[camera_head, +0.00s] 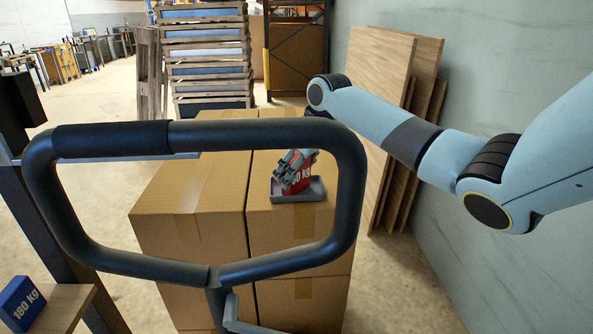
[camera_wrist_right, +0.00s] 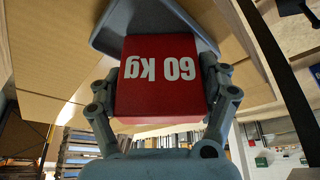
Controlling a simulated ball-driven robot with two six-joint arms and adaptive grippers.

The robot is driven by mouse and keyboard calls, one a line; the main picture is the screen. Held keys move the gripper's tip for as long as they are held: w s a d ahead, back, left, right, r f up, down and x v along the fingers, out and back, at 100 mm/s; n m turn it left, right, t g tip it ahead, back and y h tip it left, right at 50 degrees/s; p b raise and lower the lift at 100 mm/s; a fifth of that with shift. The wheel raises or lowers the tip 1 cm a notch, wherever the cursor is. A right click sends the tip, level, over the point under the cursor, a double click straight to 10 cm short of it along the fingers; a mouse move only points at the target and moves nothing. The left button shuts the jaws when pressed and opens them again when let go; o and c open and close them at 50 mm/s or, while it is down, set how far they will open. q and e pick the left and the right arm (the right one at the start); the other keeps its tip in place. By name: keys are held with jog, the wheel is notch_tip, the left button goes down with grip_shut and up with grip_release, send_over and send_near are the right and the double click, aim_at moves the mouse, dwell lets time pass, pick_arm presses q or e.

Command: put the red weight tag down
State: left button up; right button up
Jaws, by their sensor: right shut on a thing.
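The red weight tag (camera_head: 299,182), marked 60 kg, stands in or just over a small grey tray (camera_head: 315,192) on top of cardboard boxes. My right gripper (camera_head: 294,163) is shut on it from above. In the right wrist view the red weight tag (camera_wrist_right: 158,92) sits between both fingers of my right gripper (camera_wrist_right: 161,82), its lettering upside down. The grey tray (camera_wrist_right: 178,14) shows beyond the tag's far edge. I cannot tell whether the tag touches the tray's floor. My left gripper is not in view.
Stacked cardboard boxes (camera_head: 180,190) bear the tray. A black tubular handle frame (camera_head: 95,140) crosses the foreground. A blue 180 kg tag (camera_head: 20,303) stands on a wooden surface (camera_head: 68,305) at lower left. Wooden boards (camera_head: 378,60) lean against the right wall.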

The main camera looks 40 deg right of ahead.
jog(key=o, duration=1.2)
jog(key=shift+f, duration=0.1)
jog(key=v, duration=1.2)
